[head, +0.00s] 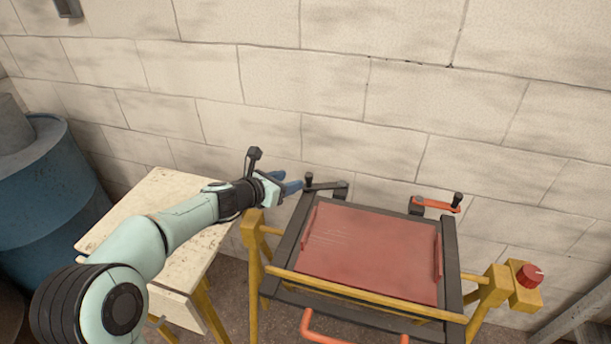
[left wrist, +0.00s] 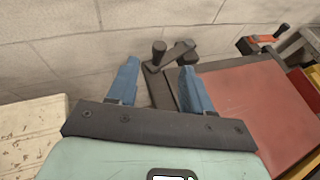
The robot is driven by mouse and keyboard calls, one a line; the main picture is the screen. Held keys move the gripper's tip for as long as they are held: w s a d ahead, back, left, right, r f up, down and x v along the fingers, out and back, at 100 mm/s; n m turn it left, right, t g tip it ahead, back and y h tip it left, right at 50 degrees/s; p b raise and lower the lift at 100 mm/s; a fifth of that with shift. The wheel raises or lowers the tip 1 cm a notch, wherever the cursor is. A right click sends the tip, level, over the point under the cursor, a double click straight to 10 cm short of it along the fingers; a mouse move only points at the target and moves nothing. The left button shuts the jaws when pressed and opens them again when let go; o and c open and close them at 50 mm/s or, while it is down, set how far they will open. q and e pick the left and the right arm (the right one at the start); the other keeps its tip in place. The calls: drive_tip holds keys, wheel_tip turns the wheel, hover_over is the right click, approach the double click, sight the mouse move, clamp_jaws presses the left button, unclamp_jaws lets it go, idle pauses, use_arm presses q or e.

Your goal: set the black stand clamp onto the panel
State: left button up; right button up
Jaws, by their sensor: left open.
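The black stand clamp (head: 327,186) is at the back left corner of the dark frame. Its arm points left, away from the red panel (head: 370,252), with an upright knob at its end. In the left wrist view the clamp (left wrist: 164,64) shows ahead, its knob between the two fingers in the picture. The panel (left wrist: 245,100) lies flat in the frame to the right. My left gripper (head: 288,182) is open with blue fingers, just left of the clamp knob; contact cannot be told. My right gripper is not in view.
A red-armed clamp (head: 437,205) is at the back right, its arm pointing right. Yellow stand legs carry the frame, with a red knob (head: 530,275) at right. A worn table (head: 150,205) stands under my left arm, a blue drum (head: 45,195) beyond. A block wall is close behind.

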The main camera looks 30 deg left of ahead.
sight(309, 174)
use_arm(q)
drive_tip(key=x, duration=0.8)
drive_tip(key=shift+r+p, duration=0.1)
drive_tip(key=shift+p, duration=0.3)
drive_tip(key=shift+c, duration=0.3)
clamp_jaws()
